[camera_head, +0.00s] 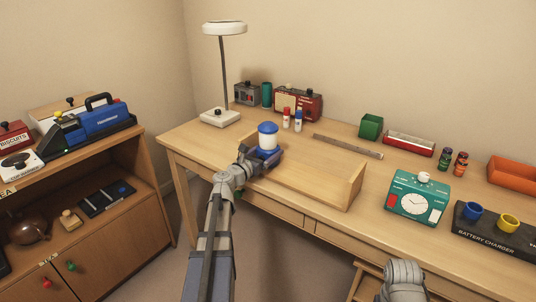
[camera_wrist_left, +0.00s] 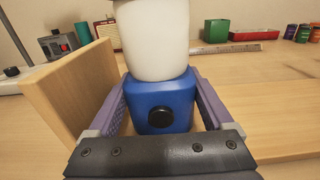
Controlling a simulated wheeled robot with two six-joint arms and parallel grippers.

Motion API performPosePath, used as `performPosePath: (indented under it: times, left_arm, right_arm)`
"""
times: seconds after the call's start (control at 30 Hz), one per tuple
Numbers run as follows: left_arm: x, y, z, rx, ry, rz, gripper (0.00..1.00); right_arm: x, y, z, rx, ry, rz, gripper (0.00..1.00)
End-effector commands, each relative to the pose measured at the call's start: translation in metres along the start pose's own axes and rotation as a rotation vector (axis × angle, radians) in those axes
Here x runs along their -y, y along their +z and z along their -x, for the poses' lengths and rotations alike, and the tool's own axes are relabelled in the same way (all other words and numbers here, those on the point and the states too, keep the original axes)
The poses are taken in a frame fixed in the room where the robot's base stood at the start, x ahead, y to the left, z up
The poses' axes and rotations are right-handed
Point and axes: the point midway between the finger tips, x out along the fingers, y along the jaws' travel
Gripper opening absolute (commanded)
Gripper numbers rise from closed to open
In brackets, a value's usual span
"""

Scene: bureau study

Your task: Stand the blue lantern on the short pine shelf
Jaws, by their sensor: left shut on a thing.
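The blue lantern (camera_head: 268,140) has a blue cap, a white middle and a blue base. It stands upright in my left gripper (camera_head: 262,154), at the left end of the short pine shelf (camera_head: 305,184) on the desk. In the left wrist view the gripper (camera_wrist_left: 165,115) is shut on the lantern's blue base (camera_wrist_left: 162,97), one finger on each side, with a black knob facing me. The shelf's upright end panel (camera_wrist_left: 78,92) is just left of the lantern. I cannot tell whether the base touches the board. My right gripper is out of view.
A white lamp (camera_head: 220,117) stands behind left. Red and blue-capped bottles (camera_head: 286,118), a ruler (camera_head: 348,146) and a green box (camera_head: 371,126) are behind the shelf. A teal timer (camera_head: 418,199) stands to its right. The shelf's middle and right are bare.

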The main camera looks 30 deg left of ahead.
Motion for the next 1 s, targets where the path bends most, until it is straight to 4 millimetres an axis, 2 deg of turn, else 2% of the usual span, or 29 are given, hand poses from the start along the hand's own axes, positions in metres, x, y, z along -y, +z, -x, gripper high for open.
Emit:
performPosePath:
  times: [0.17,0.2,0.3,0.63,1.0]
  left_arm:
    - [0.000,-0.005,0.000,0.001,0.000,0.001,0.06]
    - [0.000,-0.003,0.000,0.000,0.000,0.000,0.89]
    - [0.000,-0.003,0.000,0.000,0.000,0.000,1.00]
    - [0.000,0.003,0.001,0.000,0.000,0.000,1.00]
    - [0.002,0.000,0.075,0.000,0.003,0.000,1.00]
  right_arm:
    - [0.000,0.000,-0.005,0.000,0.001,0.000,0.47]
    - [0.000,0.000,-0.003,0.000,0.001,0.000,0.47]
    - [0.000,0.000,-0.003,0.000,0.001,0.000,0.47]
    - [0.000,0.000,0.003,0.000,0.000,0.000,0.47]
    - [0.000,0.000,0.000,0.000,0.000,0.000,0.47]
